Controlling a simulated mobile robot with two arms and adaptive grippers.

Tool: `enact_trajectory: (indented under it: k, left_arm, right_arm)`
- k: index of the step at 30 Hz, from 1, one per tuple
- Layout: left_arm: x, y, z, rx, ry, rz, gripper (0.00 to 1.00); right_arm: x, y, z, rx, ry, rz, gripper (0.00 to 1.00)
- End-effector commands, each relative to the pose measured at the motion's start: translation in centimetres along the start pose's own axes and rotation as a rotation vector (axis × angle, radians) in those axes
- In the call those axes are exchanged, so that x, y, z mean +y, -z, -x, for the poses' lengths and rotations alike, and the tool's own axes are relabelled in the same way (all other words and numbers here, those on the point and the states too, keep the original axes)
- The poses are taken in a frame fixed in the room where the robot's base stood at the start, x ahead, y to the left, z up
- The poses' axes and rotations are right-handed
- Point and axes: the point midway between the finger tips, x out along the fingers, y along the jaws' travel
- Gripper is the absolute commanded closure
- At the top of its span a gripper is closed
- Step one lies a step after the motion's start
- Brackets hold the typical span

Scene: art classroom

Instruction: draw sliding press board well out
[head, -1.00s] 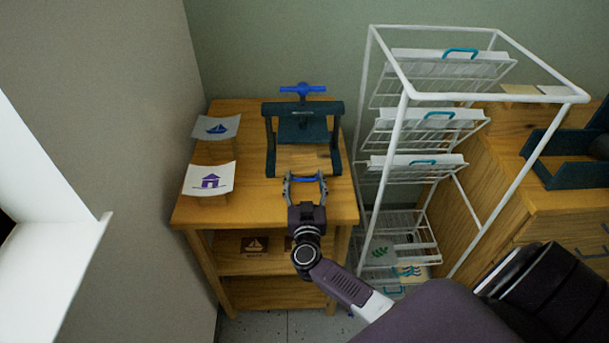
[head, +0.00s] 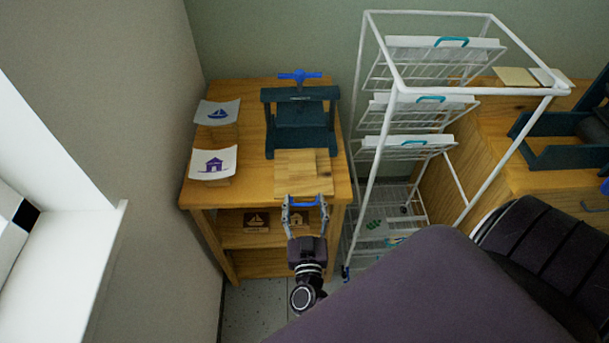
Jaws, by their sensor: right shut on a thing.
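The press (head: 301,119) is a dark teal frame with a blue T-handle on top, standing on a wooden table (head: 240,188). Its sliding press board (head: 303,175) is light wood and reaches out of the frame toward the table's front edge. A blue handle (head: 304,202) is at the board's front end. My right gripper (head: 306,206) is shut on this handle, at the front edge of the table. The back part of the board is hidden under the press. My left gripper is not in view.
Two printed cards, a boat (head: 217,113) and a house (head: 213,162), stand left of the press. A white wire drying rack (head: 397,130) stands close on the right. Printing blocks (head: 256,220) sit on the shelf below. A white ledge (head: 75,240) is at the left.

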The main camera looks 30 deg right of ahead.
Motion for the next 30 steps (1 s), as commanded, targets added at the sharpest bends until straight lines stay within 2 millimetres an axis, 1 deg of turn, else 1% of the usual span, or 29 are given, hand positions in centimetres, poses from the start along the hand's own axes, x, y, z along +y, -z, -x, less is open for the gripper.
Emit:
enact_trajectory:
  k: [6,7,9,17,20,23,30]
  left_arm:
    - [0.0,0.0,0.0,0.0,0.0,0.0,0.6]
    - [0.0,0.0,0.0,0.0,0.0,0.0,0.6]
    - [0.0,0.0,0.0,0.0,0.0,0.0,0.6]
    - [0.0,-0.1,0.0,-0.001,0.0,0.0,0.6]
    - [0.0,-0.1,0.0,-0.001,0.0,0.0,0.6]
    - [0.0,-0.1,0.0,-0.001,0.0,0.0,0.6]
    - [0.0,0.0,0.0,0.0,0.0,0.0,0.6]
  right_arm:
    - [-0.2,0.0,0.0,0.0,0.005,-0.003,0.87]
    - [-0.2,0.0,0.0,0.0,0.005,-0.003,0.42]
    - [-0.2,0.0,0.0,0.0,0.005,-0.003,0.37]
    - [-0.1,0.0,0.1,-0.001,0.002,-0.001,0.37]
    - [-0.1,-0.1,0.7,-0.002,0.002,-0.002,0.37]
    - [-0.1,-0.2,2.2,-0.005,0.002,-0.001,0.37]
    - [-0.1,-0.1,7.4,-0.005,0.002,-0.002,0.37]
